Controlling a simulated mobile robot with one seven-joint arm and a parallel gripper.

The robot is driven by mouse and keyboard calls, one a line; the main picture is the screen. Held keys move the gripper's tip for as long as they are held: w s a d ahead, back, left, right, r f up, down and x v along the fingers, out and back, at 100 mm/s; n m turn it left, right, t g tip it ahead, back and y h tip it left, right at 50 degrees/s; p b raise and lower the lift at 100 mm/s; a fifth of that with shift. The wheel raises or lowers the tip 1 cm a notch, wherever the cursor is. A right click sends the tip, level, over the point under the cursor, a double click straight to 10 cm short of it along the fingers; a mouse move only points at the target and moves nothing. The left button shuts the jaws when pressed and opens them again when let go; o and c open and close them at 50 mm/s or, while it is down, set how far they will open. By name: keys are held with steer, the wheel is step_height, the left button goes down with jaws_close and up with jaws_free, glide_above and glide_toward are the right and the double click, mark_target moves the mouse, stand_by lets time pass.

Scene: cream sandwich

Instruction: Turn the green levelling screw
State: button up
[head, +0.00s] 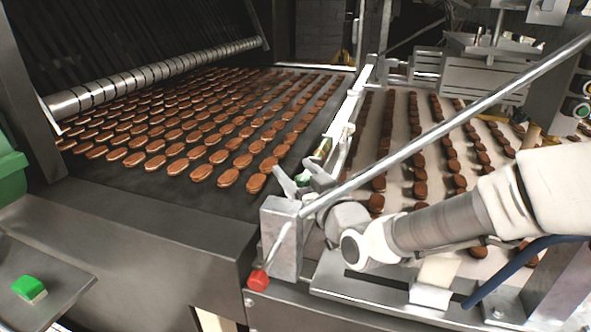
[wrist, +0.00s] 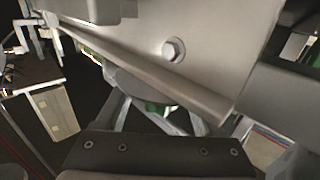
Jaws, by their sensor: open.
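The green levelling screw (head: 303,181) shows as a small green patch beside the rail between the two conveyors in the head view. It also shows in the wrist view (wrist: 158,107), partly hidden under the edge of a metal plate. My gripper (head: 294,178) is at the screw, with its pale fingers spread apart. In the wrist view the fingers of my gripper (wrist: 155,116) stand on either side of the green part. I cannot tell whether either finger touches it.
A metal box post (head: 281,238) with a red-knobbed lever (head: 259,279) stands just in front of my gripper. A long diagonal bar (head: 450,122) passes above my arm. A bolted plate (wrist: 215,65) overhangs the fingers. Rows of brown biscuits (head: 185,140) cover the left conveyor.

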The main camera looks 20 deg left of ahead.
jaws_close()
steer(key=shift+r+n+g+y+p, duration=0.1)
steer(key=shift+n+g+y+p, duration=0.2)
steer(key=shift+g+p, duration=0.1)
steer(key=shift+s+d+f+n+g+h+p, duration=0.1)
steer(key=shift+s+n+g+h+p, duration=0.5)
steer(key=shift+n+g+p, duration=2.05)
steer(key=shift+s+d+f+n+g+h+p, duration=0.2)
steer(key=shift+s+n+g+p, duration=0.75)
steer(key=shift+n+g, duration=3.2)
steer(key=shift+s+a+r+n+g+h+p, duration=0.1)
steer(key=shift+s+n+g+h+p, duration=0.45)
steer(key=shift+n+g+p, duration=2.95)
steer(key=m+g+b, duration=0.3)
steer(key=shift+m+g, duration=0.3)
steer(key=shift+g, duration=0.1)
